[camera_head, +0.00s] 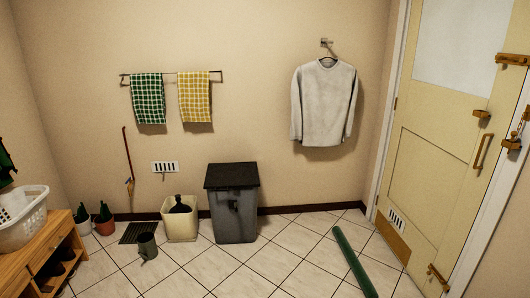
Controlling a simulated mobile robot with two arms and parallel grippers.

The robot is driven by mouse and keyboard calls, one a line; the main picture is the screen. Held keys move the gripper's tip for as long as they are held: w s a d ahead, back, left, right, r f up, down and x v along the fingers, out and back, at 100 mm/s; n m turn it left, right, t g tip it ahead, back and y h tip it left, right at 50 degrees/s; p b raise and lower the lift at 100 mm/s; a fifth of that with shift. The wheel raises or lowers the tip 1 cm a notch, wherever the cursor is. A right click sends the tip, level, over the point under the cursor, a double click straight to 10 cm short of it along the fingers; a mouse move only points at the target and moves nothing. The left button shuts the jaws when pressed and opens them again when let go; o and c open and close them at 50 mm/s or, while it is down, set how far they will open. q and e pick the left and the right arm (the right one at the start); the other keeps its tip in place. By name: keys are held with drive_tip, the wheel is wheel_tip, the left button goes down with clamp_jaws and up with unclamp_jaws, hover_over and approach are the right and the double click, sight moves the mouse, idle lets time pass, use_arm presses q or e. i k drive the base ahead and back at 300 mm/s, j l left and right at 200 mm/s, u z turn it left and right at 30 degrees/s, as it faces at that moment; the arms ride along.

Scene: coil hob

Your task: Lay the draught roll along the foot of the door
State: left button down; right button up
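The draught roll (354,261), a long dark green cylinder, lies on the tiled floor left of the door, apart from its foot. Its near end runs toward the bottom of the view. The door (442,148) on the right is cream, with a pale upper panel, and looks shut. A brown plate (392,240) and a small vent (397,219) are low on it. A brass bolt (437,278) sits near its bottom right. Neither of my grippers shows in the head view.
A grey bin (234,215) with a dark lid stands at the back wall. A cream tub (180,225), a watering can (147,246) and plant pots (104,224) stand left of it. A wooden bench (42,255) carries a white basket (22,220). Floor between bin and roll is clear.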

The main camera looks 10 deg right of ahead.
sight(369, 290)
drive_tip(key=i+z, duration=0.15)
drive_tip(key=i, duration=0.4)
drive_tip(key=i+z, duration=0.1)
drive_tip(key=i, duration=0.4)
drive_tip(key=i+j+z, duration=0.15)
drive_tip(key=i, duration=0.4)
drive_tip(key=i+j+z, duration=0.1)
drive_tip(key=i, duration=0.45)
